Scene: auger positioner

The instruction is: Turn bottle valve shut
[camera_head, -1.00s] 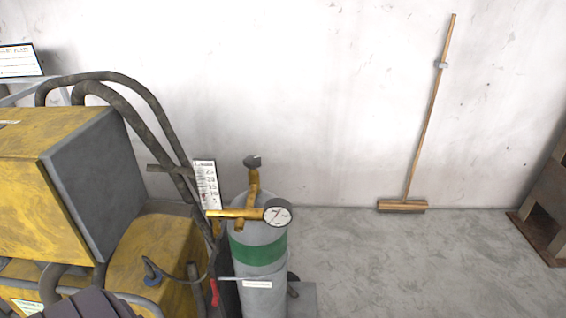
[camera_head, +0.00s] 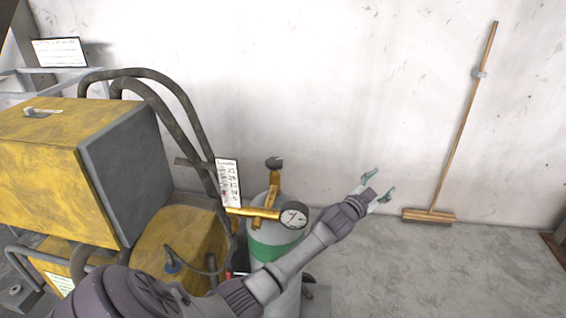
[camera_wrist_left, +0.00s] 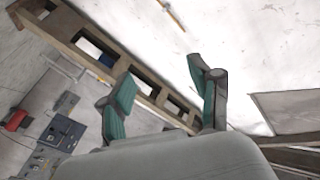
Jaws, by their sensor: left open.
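The gas bottle (camera_head: 262,252) stands upright beside the yellow machine in the head view, grey with a green band. Its brass fitting (camera_head: 262,212) carries a round gauge (camera_head: 294,215), and a dark valve knob (camera_head: 274,163) sits on top. My left arm crosses in front of the bottle and hides part of its lower body. My left gripper (camera_head: 378,187) is open and empty, to the right of the valve knob and apart from it. In the left wrist view its two green-padded fingers (camera_wrist_left: 163,100) are spread with nothing between them. My right gripper is not in view.
The yellow machine (camera_head: 45,160) with thick dark hoses (camera_head: 165,90) stands to the left of the bottle. A broom (camera_head: 465,120) leans on the white wall at right. A label card (camera_head: 228,182) is by the bottle.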

